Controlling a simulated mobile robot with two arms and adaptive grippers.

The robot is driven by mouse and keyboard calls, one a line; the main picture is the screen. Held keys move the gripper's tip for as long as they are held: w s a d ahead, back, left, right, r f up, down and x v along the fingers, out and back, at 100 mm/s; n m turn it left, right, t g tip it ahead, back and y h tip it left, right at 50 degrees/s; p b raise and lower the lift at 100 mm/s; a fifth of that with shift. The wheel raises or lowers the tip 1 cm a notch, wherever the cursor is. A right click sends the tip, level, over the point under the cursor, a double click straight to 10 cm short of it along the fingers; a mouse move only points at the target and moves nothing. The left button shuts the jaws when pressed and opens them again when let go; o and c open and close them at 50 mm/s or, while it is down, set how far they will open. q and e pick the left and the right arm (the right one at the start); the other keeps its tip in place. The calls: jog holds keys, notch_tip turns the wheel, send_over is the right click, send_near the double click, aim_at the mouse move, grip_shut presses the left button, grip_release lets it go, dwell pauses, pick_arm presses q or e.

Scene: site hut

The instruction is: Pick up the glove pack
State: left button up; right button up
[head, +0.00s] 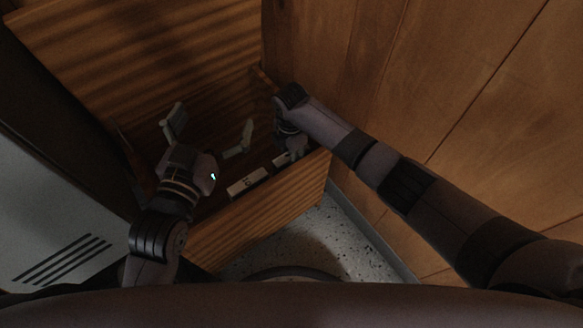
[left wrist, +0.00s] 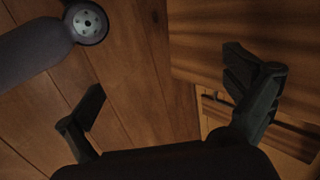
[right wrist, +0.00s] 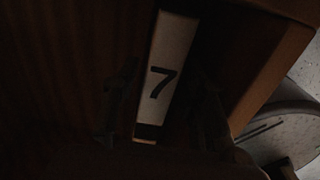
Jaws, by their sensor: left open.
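No pack in view can be clearly read as the glove pack. A narrow white box marked 7 (right wrist: 165,75) lies between the dark fingers of my right gripper (right wrist: 160,110) in the right wrist view. It is too dark to tell whether the fingers touch it. In the head view, my right gripper (head: 293,150) reaches down into an open wooden drawer (head: 265,215), by its front wall. My left gripper (head: 213,120) is open and empty above the drawer; in the left wrist view its fingers (left wrist: 166,78) are spread wide with nothing between them.
A white labelled box (head: 246,183) lies along the drawer's front wall, with a small pale piece (head: 281,160) beside my right gripper. A wooden wall (head: 450,90) stands close on the right. A grey cabinet (head: 50,220) stands at left. Speckled floor (head: 315,240) shows in front.

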pick_arm(q)
jog(key=s+r+t+h+b, duration=0.2)
jog(key=r+t, duration=0.5)
jog(key=r, duration=0.5)
jog(key=shift+s+d+t+h+b, duration=0.3)
jog(key=shift+s+d+t+b, duration=0.1)
jog(key=shift+s, duration=0.35)
pick_arm(e)
notch_tip(320, 180, down, 5)
jog(key=shift+s+a+f, duration=0.1)
grip_shut()
